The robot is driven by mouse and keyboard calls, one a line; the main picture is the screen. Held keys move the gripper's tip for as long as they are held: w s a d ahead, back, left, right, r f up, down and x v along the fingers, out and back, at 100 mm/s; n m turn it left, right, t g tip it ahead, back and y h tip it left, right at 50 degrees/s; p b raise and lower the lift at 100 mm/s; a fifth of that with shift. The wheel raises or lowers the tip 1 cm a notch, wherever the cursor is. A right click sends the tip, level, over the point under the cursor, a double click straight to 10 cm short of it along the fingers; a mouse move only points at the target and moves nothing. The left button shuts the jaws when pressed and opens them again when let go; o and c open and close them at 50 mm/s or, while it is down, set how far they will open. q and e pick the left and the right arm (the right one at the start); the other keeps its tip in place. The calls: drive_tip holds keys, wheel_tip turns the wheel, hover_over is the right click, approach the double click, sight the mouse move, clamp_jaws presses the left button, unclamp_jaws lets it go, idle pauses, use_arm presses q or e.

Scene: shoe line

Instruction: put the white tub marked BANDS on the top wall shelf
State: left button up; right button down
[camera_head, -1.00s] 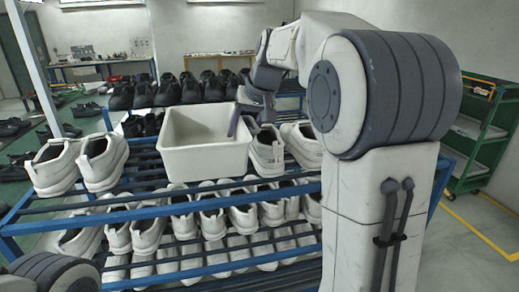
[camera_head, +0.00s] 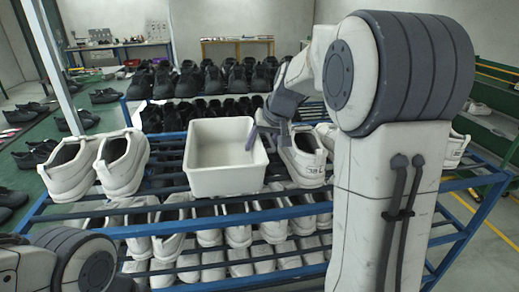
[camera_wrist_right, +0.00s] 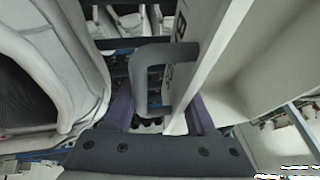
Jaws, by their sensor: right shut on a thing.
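The white open tub (camera_head: 200,178) is in the middle of the head view, over the top of the shoe rack, roughly upright, and looks empty inside. My right gripper (camera_head: 268,138) is at its right side, shut on it. In the right wrist view the tub's pale wall (camera_wrist_right: 216,65) and a dark grey handle (camera_wrist_right: 150,65) lie between the purple fingers. Dark marks on the wall are too small to read. Whether the tub touches the rack cannot be told. No wall shelf is seen. My left gripper is out of view; only my left arm shows at the lower left.
White shoes (camera_head: 122,162) stand left of the tub, and another white shoe (camera_head: 303,155) stands close to its right. The blue-framed rack (camera_head: 50,211) holds several more below. Black shoes (camera_head: 160,85) are behind. A green cart (camera_head: 490,135) is at the right.

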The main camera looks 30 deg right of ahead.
drive_tip(key=shift+f, duration=0.9)
drive_tip(key=shift+f, duration=0.2)
drive_tip(key=shift+c, duration=1)
unclamp_jaws()
drive_tip(key=shift+r, duration=0.1)
